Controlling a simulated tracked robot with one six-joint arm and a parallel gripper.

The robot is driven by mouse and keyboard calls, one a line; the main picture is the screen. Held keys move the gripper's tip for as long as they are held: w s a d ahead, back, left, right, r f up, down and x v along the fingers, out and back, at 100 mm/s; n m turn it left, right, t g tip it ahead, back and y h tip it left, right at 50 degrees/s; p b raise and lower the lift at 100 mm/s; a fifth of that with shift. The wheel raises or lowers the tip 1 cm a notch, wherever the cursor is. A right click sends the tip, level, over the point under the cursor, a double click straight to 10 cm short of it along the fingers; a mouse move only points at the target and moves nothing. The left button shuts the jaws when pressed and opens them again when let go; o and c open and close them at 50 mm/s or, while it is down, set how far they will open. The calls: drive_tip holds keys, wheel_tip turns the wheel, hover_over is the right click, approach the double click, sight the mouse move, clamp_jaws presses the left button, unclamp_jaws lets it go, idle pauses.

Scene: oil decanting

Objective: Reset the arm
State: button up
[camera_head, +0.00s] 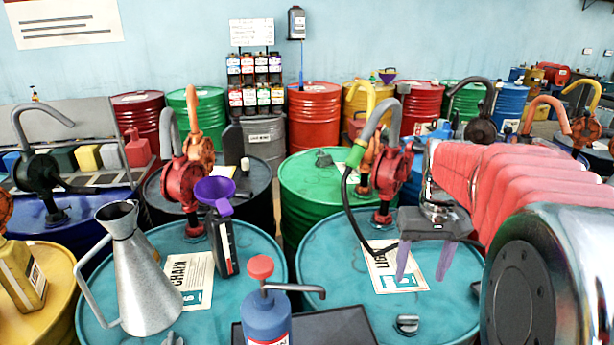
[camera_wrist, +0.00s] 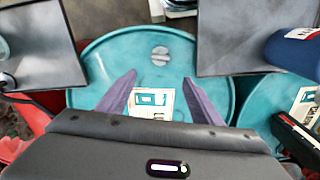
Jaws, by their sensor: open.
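My gripper (camera_head: 424,262) is open and empty in the head view, its two purple-grey fingers pointing down above the right teal drum (camera_head: 345,315). A label sheet (camera_head: 398,272) lies on that drum behind the fingers. In the wrist view my gripper (camera_wrist: 158,92) shows its two fingers spread apart, with the drum top (camera_wrist: 110,62) and the label sheet (camera_wrist: 150,100) below and between them. Nothing is between the fingers. My red-sleeved arm reaches in from the right of the head view.
A red hand pump (camera_head: 388,180) with a hose stands close left of my gripper. A grey cap (camera_head: 407,323) lies on the drum. The left teal drum (camera_head: 255,300) carries a metal jug (camera_head: 145,275) and a bottle with a purple funnel (camera_head: 215,194). A blue pump bottle (camera_head: 265,318) stands in front.

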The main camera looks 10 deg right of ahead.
drive_tip(key=s+a+n+t, duration=0.1)
drive_tip(key=s+a+t, duration=0.1)
drive_tip(key=s+a, duration=0.4)
drive_tip(key=s+a+r+n+t, duration=0.1)
drive_tip(key=s+a, duration=0.5)
drive_tip(key=a, duration=0.8)
drive_tip(key=n+t, duration=0.1)
drive_tip(key=t, duration=0.1)
drive_tip(key=shift+a+r+t, duration=0.25)
drive_tip(key=shift+t, duration=0.05)
